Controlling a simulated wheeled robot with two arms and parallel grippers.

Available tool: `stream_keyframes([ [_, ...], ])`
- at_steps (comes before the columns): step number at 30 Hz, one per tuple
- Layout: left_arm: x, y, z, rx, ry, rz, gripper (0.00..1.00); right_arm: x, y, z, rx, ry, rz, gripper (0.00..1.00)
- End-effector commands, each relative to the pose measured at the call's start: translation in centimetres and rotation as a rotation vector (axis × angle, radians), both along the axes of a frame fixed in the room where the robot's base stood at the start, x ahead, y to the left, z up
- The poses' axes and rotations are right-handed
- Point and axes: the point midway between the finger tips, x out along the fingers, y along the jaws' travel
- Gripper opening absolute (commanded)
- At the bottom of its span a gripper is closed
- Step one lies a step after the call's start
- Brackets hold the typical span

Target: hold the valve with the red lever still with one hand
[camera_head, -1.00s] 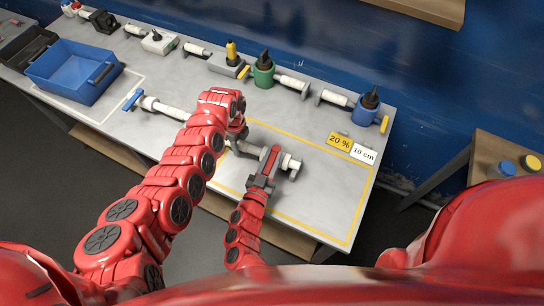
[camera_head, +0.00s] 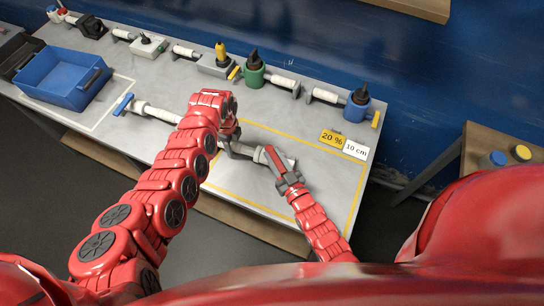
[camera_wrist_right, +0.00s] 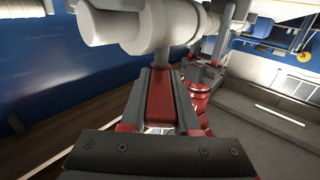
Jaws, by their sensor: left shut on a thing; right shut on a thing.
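The valve with the red lever has a white body (camera_head: 260,155) and lies in the yellow-outlined area of the table; it fills the top of the right wrist view (camera_wrist_right: 150,28). My left gripper (camera_head: 230,138) is shut on the white pipe end of this valve, its fingers partly hidden by my arm; its dark jaws also show in the wrist view (camera_wrist_right: 207,72). My right gripper (camera_head: 277,167) is shut on the red lever (camera_wrist_right: 162,95), which sits between its jaws just below the white body.
A white valve with a blue lever (camera_head: 124,104) lies left of my left arm. A blue bin (camera_head: 62,94) stands at the left. Green (camera_head: 253,76) and blue (camera_head: 356,107) fittings line the back. Yellow "20 %" (camera_head: 332,138) and white "10 cm" (camera_head: 356,150) cards lie at the right.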

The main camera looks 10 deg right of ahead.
Motion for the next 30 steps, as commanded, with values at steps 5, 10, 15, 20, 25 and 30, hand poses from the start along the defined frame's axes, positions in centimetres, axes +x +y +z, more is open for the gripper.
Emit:
stream_keyframes([
  [5,0.2,0.1,0.1,0.001,-0.005,0.002,0.0,0.0,-0.4,-0.6,-0.014,0.012,0.159,0.0],
  [10,0.2,0.1,0.1,0.0,-0.006,0.002,0.0,0.4,-1.0,-0.6,-0.014,0.012,0.307,0.0],
  [15,0.2,0.1,0.1,0.0,-0.006,0.002,0.0,0.8,-1.4,-0.5,-0.012,0.009,0.431,0.0],
  [20,0.2,0.0,0.1,0.0,-0.006,0.002,0.0,1.2,-1.8,-0.4,-0.012,0.006,0.521,0.0],
  [25,0.2,0.0,0.1,0.001,-0.005,0.001,0.0,1.5,-2.0,-0.3,-0.01,0.0,0.595,0.0],
  [30,0.1,0.1,0.0,0.0,-0.004,0.001,0.0,1.5,-2.0,-0.3,-0.008,0.003,0.645,0.0],
])
